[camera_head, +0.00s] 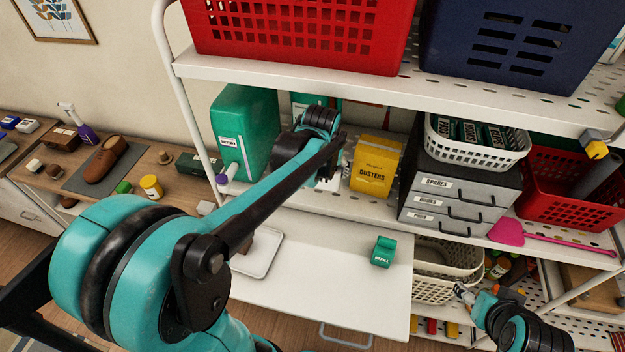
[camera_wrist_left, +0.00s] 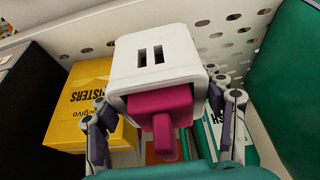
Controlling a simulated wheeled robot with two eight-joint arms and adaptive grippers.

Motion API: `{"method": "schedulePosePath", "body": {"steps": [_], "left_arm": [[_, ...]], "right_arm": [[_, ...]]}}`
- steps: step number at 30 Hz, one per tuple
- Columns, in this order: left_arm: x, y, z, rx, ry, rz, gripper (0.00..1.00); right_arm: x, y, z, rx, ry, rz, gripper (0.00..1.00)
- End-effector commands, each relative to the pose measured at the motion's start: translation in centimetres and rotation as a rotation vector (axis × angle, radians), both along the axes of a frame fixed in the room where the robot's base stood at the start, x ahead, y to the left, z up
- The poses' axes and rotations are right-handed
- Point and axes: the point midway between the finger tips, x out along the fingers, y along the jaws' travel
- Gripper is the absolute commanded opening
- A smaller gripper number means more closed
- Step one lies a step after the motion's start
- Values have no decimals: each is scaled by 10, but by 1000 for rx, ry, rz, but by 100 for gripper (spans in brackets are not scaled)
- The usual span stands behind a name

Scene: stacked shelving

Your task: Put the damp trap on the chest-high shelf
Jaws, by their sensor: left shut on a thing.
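The damp trap, a white box with two dark slots and a magenta front part, fills the middle of the left wrist view (camera_wrist_left: 155,62). My left gripper (camera_wrist_left: 166,118) is shut on it, with fingers at both sides. In the head view my left arm reaches into the middle shelf (camera_head: 335,204), between a green box and the yellow dusters box. There the gripper (camera_head: 328,172) and trap are mostly hidden by the arm. I cannot tell if the trap touches the shelf. My right gripper (camera_head: 466,293) is low at the right, by a cream basket; its jaws are too small to judge.
The green box (camera_head: 229,120) stands left on the shelf, the yellow dusters box (camera_head: 376,166) right, beside grey drawers (camera_head: 425,204). The upper shelf (camera_head: 300,80) with red and blue crates hangs above. Below, a white top (camera_head: 330,260) holds a green refill pack (camera_head: 384,252).

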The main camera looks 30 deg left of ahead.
Motion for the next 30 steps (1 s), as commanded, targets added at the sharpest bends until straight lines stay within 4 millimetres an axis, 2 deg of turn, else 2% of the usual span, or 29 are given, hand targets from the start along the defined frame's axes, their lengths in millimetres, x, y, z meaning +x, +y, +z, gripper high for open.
{"method": "schedulePosePath", "body": {"steps": [1, 6, 12, 16, 21, 24, 30], "left_arm": [[2, 13, -7, -1, 0, 6, 37], [8, 51, -30, -1, 0, 4, 37], [13, 79, -48, -2, 0, -1, 37], [13, 83, -55, 0, 0, -4, 37], [14, 83, -81, 0, 0, -4, 37], [14, 83, -90, 0, -1, -4, 37], [13, 83, -91, 0, 0, -4, 37]], "right_arm": [[0, 0, 0, 0, 0, 0, 65], [0, 0, 1, 0, 0, 0, 65], [0, 0, 1, 0, 0, 0, 65], [0, 0, 1, 0, 0, 0, 65], [0, 0, 0, 0, 0, 0, 65], [0, 0, 0, 0, 0, 0, 65], [0, 0, 0, 0, 0, 0, 65]]}}
